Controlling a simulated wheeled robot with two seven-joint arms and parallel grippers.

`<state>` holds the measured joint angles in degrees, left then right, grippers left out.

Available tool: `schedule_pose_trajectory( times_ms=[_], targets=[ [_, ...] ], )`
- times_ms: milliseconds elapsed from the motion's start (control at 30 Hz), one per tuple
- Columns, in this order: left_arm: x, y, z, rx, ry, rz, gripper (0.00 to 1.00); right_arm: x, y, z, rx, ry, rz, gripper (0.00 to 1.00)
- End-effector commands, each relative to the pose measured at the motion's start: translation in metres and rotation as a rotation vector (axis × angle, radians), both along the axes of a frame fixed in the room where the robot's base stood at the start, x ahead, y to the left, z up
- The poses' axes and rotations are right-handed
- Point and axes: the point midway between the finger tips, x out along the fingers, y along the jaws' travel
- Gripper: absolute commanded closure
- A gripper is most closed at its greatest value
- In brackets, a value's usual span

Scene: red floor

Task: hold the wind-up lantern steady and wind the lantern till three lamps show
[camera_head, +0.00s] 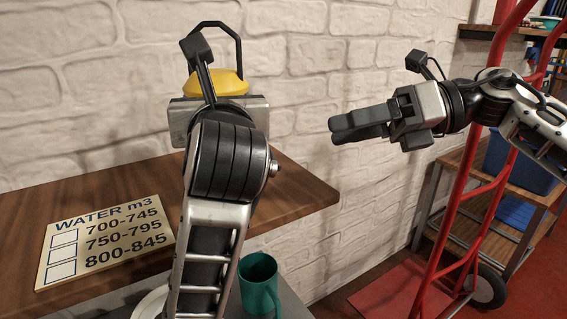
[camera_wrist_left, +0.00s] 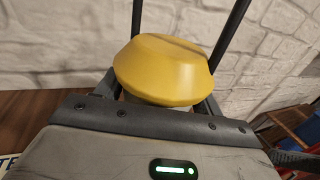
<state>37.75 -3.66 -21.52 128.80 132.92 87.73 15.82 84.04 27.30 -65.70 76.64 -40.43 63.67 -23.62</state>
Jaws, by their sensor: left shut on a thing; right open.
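The wind-up lantern has a yellow cap (camera_head: 217,82) and a dark wire handle, and stands upright at the back of the wooden counter. In the left wrist view its cap (camera_wrist_left: 165,70) fills the upper middle. My left gripper (camera_wrist_left: 160,104) is shut on the lantern below the cap; in the head view its arm hides most of the lantern body. The lamps and the winding part are hidden. My right gripper (camera_head: 335,130) is open and empty, in mid-air to the right of the lantern, apart from it and pointing left.
A card (camera_head: 105,236) reading "WATER m3" with three ranges and boxes lies on the counter (camera_head: 290,190). A green mug (camera_head: 259,283) and part of a white plate (camera_head: 150,304) are below. A red hand truck (camera_head: 456,220) and a shelf with a blue bin (camera_head: 520,160) stand right.

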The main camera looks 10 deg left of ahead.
Motion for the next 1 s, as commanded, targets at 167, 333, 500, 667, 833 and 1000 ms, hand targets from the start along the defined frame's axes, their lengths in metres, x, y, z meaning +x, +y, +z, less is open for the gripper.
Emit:
schedule_pose_trajectory(
  times_ms=[167,333,500,667,833,1000],
  targets=[
    [0.0,0.0,0.0,0.003,0.001,0.001,0.85,0.014,-0.012,-0.017,-0.043,-0.104,0.058,0.35],
    [0.0,0.0,0.0,0.003,0.001,0.001,0.85,0.014,-0.004,-0.026,-0.054,-0.124,0.073,0.35],
    [0.0,0.0,0.0,0.003,0.001,0.001,0.85,0.007,0.025,-0.036,-0.054,-0.123,0.075,0.35],
    [0.0,0.0,0.0,0.003,0.001,0.001,0.85,0.001,0.055,-0.047,-0.053,-0.123,0.073,0.35],
    [0.0,0.0,0.0,0.003,0.001,0.001,0.85,-0.004,0.08,-0.056,-0.054,-0.123,0.071,0.35],
    [0.0,0.0,0.0,0.003,0.001,0.001,0.85,-0.007,0.092,-0.061,-0.053,-0.122,0.069,0.35]
  ],
)
